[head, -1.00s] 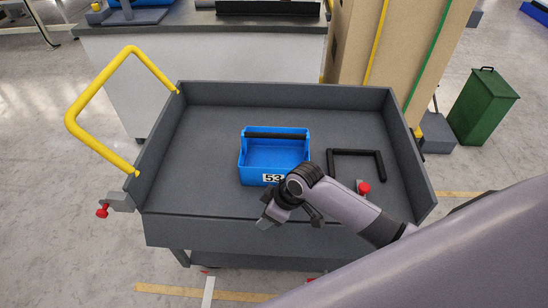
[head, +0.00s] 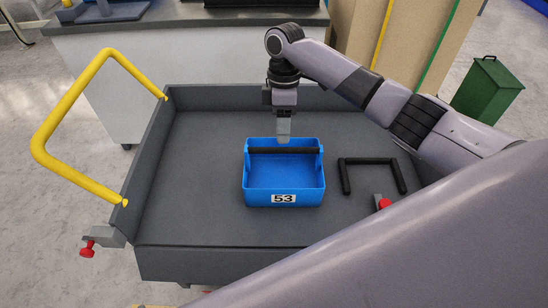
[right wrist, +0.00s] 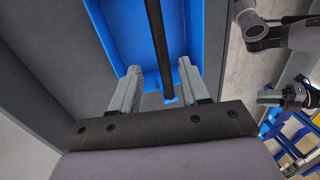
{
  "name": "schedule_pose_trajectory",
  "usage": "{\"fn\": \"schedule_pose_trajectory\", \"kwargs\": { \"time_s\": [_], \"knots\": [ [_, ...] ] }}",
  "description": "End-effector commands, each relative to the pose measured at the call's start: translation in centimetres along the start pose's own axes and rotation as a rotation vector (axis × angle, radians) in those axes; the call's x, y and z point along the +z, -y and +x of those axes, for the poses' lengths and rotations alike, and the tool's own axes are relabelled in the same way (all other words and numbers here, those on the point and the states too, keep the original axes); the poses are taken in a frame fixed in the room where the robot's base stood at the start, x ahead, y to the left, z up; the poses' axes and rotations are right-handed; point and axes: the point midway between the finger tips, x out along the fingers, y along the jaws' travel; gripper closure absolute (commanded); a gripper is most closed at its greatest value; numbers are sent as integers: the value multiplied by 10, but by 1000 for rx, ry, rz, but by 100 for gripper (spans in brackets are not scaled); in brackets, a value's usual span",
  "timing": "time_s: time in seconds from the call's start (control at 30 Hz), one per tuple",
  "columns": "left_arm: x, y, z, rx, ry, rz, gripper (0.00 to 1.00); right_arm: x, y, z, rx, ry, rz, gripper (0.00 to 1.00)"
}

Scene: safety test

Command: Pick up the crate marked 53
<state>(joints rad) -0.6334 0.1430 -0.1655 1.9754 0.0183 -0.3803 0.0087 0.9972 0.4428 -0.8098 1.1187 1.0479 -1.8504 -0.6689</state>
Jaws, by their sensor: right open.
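The blue crate (head: 284,190) marked 53 stands upright on the grey cart bed, and it looks empty. My right gripper (head: 284,138) points down at that bar from above. In the right wrist view its two fingers (right wrist: 158,77) are apart, with the handle bar (right wrist: 157,35) passing between them in the picture. I cannot tell how far down around the bar the fingertips reach. The crate's blue wall (right wrist: 105,40) also shows there.
The grey cart (head: 190,225) has raised walls and a yellow push handle (head: 75,110). A black U-shaped bar (head: 373,161) and a red knob (head: 384,204) are right of the crate. The bed left of the crate is free. A green bin (head: 487,90) stands beyond.

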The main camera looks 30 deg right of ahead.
Motion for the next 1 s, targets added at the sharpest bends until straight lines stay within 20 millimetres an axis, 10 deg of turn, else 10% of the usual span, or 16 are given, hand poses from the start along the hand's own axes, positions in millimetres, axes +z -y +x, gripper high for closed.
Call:
{"fn": "schedule_pose_trajectory", "kwargs": {
  "time_s": [0.87,1.0],
  "knots": [
    [10,-1,-2,2,19,-2,60,7,5,70,1,2,0,55],
    [9,-1,-2,2,17,-2,60,7,5,70,1,2,0,91]
  ]
}}
